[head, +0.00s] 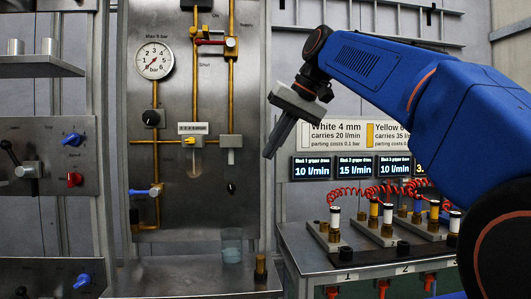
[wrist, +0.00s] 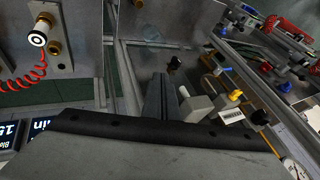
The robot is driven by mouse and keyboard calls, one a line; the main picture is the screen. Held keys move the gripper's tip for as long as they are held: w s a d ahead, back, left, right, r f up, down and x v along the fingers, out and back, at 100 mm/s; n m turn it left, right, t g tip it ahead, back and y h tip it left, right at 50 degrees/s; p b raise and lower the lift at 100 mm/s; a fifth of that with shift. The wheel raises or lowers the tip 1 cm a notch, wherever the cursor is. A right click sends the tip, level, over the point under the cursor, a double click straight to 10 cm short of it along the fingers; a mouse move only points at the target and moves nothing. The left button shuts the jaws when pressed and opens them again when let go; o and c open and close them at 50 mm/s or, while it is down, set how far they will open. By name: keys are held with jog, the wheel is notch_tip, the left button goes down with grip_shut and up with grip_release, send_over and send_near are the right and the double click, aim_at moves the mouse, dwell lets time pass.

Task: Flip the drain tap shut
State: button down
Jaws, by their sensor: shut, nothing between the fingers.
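My gripper (head: 269,154) is shut and empty, in front of the right edge of the steel pipe panel (head: 215,205), pointing down. In the wrist view its fingers (wrist: 157,78) are together. A blue lever (head: 139,192) lies level on a brass valve at the panel's lower left. A red lever (head: 211,42) lies near a brass valve (head: 231,46) higher up, above the word "Shut". A small black knob (head: 231,188) sits low on the panel, above a clear beaker (head: 232,246). I cannot tell which of these is the drain tap. My gripper touches none of them.
A pressure gauge (head: 154,60) and a labelled bowl unit (head: 196,150) are on the panel. A bench (head: 325,262) with valve blocks and red coiled hoses stands at right, below lit displays (head: 356,168). A brass cylinder (head: 260,268) stands on the ledge. Space before the panel is open.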

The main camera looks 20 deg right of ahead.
send_near(233, 189)
notch_tip(233, 189, down, 4)
jog(key=w+d, duration=0.2)
jog(key=d, duration=0.1)
jog(key=shift+w+a+f, duration=0.15)
jog(key=shift+w+a, duration=0.05)
jog(key=shift+a, duration=0.45)
jog(key=shift+w+a+f, duration=0.1)
jog(key=shift+w+a, duration=0.05)
jog(key=shift+a, duration=0.5)
jog(key=shift+w+a+f, duration=0.15)
jog(key=shift+w+a, duration=0.05)
jog(key=shift+a, duration=0.45)
jog(key=shift+w+a+r, duration=0.1)
jog(key=shift+a+r, duration=0.1)
jog(key=shift+a, duration=0.15)
jog(key=shift+a+h, duration=0.25)
jog(key=shift+h, duration=0.15)
jog(key=shift+w+a+r+n+g+h, duration=0.15)
jog(key=shift+g+h, duration=0.1)
jog(key=shift+h, duration=0.35)
jog(key=shift+s+a+f+n+g+h, duration=0.15)
jog(key=shift+g+h, duration=0.1)
jog(key=shift+h, duration=0.35)
jog(key=shift+w+r+h, duration=0.1)
jog(key=shift+r+h, duration=0.1)
jog(key=shift+h, duration=0.1)
